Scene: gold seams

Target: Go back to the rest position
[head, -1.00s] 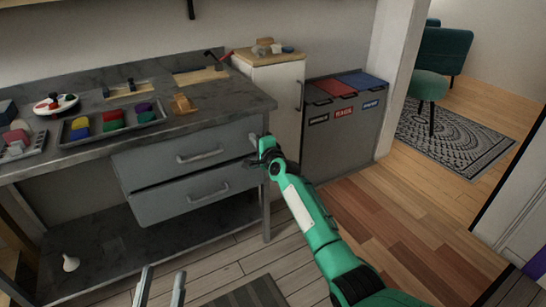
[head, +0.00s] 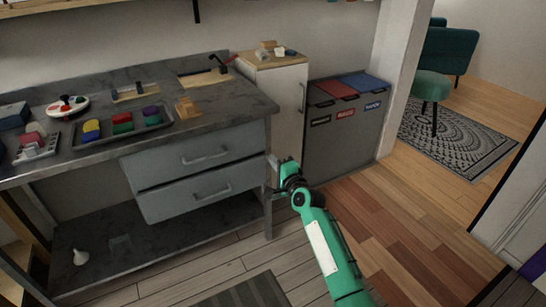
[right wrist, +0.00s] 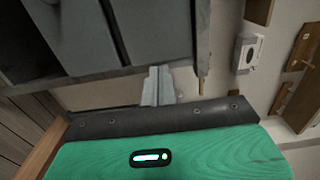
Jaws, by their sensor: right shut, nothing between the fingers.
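My right arm comes in from the bottom in the head view. Its gripper (head: 271,172) is at the right front corner of the workbench, beside the drawers, partly hidden behind my own wrist. In the right wrist view the fingers (right wrist: 158,86) are together with nothing between them, in front of the grey drawer unit. I cannot tell whether the gripper touches the bench. My left gripper is out of the head view.
The grey workbench (head: 225,98) has an upper drawer (head: 195,160) and a lower drawer (head: 205,193). A tray of coloured blocks (head: 160,127) stands on top. A white cabinet (head: 285,95) and grey bins (head: 345,130) stand to the right. The wooden floor (head: 410,225) is open.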

